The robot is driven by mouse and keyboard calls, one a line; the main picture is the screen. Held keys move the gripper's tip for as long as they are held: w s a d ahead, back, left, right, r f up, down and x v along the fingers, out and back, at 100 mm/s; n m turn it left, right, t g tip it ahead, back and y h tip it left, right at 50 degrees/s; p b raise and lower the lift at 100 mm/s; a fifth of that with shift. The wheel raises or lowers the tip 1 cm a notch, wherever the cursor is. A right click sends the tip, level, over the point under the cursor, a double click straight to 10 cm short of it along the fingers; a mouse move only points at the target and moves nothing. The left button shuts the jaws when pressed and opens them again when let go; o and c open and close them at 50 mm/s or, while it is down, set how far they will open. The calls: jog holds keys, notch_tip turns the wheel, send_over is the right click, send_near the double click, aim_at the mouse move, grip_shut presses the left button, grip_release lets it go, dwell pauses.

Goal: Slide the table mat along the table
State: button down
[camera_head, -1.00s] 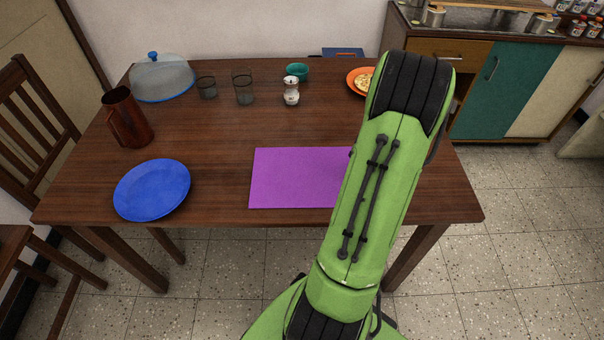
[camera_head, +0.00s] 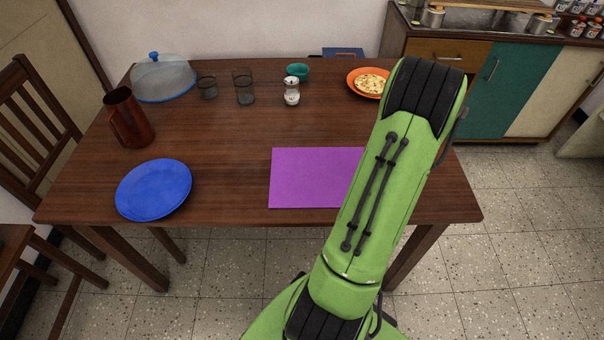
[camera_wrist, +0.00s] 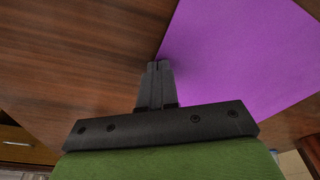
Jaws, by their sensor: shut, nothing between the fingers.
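The purple table mat (camera_head: 312,178) lies flat on the brown wooden table (camera_head: 225,150), near its front edge and right of the middle. My green arm hides its right part in the head view. In the wrist view the mat (camera_wrist: 235,65) fills the upper right. My gripper (camera_wrist: 158,65) is shut and empty, its fingertips at the mat's edge near a corner. They look very close to the tabletop; whether they press on the mat or just beside it I cannot tell. The head view hides the gripper behind my arm.
A blue plate (camera_head: 153,189) lies left of the mat, with bare table between. A brown jug (camera_head: 130,118), glasses (camera_head: 243,87), a shaker (camera_head: 291,92), a teal bowl (camera_head: 297,72), a covered dish (camera_head: 162,78) and an orange plate (camera_head: 354,75) with food stand farther back.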

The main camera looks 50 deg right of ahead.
jog(key=shift+s+d+p, duration=0.45)
jog(key=shift+s+d, duration=0.95)
jog(key=shift+s, duration=0.25)
jog(key=shift+s+d, duration=0.6)
jog(key=shift+s, duration=0.05)
jog(key=shift+s+d+f+p, duration=0.15)
jog(key=shift+s+d+p, duration=0.45)
jog(key=shift+s+d, duration=0.55)
jog(key=shift+s+a, duration=0.1)
jog(key=shift+a, duration=0.05)
jog(key=shift+s, duration=0.1)
jog(key=shift+s+d+p, duration=0.9)
jog(key=shift+s+d, duration=0.8)
jog(key=shift+s, duration=0.05)
